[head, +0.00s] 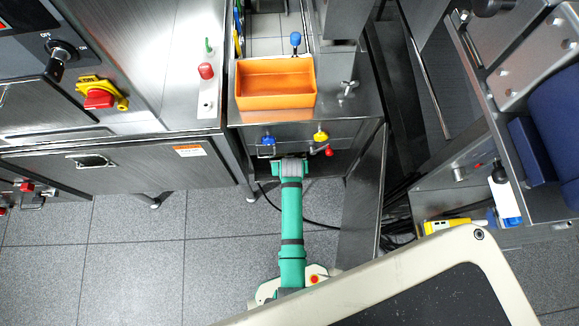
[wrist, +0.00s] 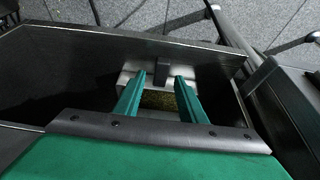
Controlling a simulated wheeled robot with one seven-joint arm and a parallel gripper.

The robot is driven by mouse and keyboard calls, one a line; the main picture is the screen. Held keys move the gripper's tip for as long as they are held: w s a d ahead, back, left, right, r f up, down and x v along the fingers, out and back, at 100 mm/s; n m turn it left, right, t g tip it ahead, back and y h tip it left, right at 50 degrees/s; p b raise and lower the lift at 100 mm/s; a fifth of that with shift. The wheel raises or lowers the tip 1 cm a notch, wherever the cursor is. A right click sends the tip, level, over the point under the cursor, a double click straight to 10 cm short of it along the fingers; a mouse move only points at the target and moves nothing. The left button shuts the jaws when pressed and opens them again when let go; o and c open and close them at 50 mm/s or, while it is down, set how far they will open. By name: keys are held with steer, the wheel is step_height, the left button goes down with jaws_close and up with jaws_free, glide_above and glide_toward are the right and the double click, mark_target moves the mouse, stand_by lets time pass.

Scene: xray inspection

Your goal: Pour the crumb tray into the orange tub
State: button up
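The orange tub (head: 276,101) sits upright on the steel counter in the head view, and its inside looks empty. My gripper (wrist: 160,77) shows in the wrist view with its two green fingers apart and nothing clearly held. Beyond and between the fingers is a pale metal tray (wrist: 128,78), which looks like the crumb tray, with brownish speckled matter inside. A dark block, perhaps its handle (wrist: 178,68), stands at its far edge near the right fingertip. In the head view my arm reaches into the opening below the counter, and the fingertips and tray are hidden.
Blue (head: 267,141) and yellow (head: 320,136) knobs and a red knob (head: 328,151) sit on the front below the tub. An open steel door (head: 362,195) stands right of my arm. A blue-topped knob (head: 295,40) rises behind the tub. Dark walls enclose the tray.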

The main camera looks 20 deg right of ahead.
steer(key=s+d+v, duration=0.1)
steer(key=v, duration=0.8)
steer(key=s+a+r+n+t, duration=0.1)
steer(key=s+a+r+t, duration=0.3)
steer(key=s+a, duration=0.6)
steer(key=s+a+r+n+t, duration=0.1)
steer(key=s+a+r+t, duration=0.1)
steer(key=s+r, duration=0.4)
steer(key=s+a+r+n+t+y, duration=0.1)
steer(key=s+a+r+t, duration=0.2)
steer(key=r, duration=1.2)
steer(key=s+t, duration=0.2)
steer(key=s, duration=0.2)
steer(key=shift+s+r, duration=0.2)
steer(key=shift+s, duration=0.15)
steer(key=shift+w, duration=0.1)
steer(key=shift+a, duration=0.2)
steer(key=shift+d, duration=0.15)
